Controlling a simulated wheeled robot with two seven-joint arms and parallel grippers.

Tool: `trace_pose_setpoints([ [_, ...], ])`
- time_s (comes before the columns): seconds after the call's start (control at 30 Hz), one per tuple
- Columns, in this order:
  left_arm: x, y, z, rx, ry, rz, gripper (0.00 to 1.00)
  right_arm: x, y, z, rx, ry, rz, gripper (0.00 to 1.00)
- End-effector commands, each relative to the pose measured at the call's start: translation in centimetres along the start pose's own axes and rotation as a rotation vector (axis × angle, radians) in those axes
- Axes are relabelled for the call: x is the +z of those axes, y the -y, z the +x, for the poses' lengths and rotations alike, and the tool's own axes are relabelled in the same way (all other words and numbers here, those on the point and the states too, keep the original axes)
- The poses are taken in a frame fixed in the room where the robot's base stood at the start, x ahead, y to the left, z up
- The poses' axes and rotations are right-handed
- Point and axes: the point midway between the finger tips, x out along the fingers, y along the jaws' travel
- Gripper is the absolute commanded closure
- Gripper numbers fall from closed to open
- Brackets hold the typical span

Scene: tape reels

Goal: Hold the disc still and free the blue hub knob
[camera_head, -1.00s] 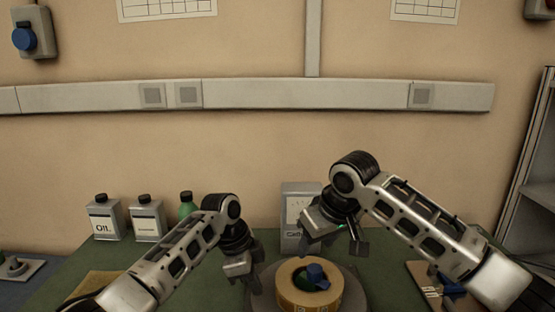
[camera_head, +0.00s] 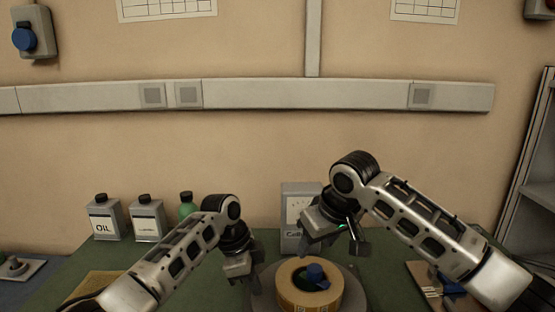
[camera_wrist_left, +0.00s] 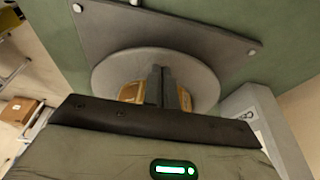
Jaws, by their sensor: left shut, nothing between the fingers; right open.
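The grey disc (camera_head: 356,291) lies on the green table with a tan tape reel (camera_head: 310,299) on it. The blue hub knob (camera_head: 316,273) stands at the reel's middle. My left gripper (camera_head: 256,287) is shut and empty at the left edge of the disc, beside the reel. In the left wrist view its shut fingers (camera_wrist_left: 162,86) lie in front of the disc (camera_wrist_left: 118,69) and hide part of the reel (camera_wrist_left: 131,91); I cannot tell whether they touch the disc. My right gripper (camera_head: 333,249) is open and empty, above and behind the reel.
A grey box (camera_head: 292,205) stands behind the reel. Two oil cans (camera_head: 104,221) and a green bottle (camera_head: 187,205) stand at the back left. A wooden board with blue parts (camera_head: 433,285) lies at the right. In the left wrist view a bolted grey plate (camera_wrist_left: 160,35) lies under the disc.

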Motion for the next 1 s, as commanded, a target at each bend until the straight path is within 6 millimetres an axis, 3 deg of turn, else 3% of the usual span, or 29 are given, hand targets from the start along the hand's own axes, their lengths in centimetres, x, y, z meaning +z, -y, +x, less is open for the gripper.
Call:
trace_pose_setpoints([
  [1.0,0.4,0.0,1.4,0.001,-0.001,0.0,1.0,0.0,0.0,0.0,0.0,0.0,0.0,0.49],
])
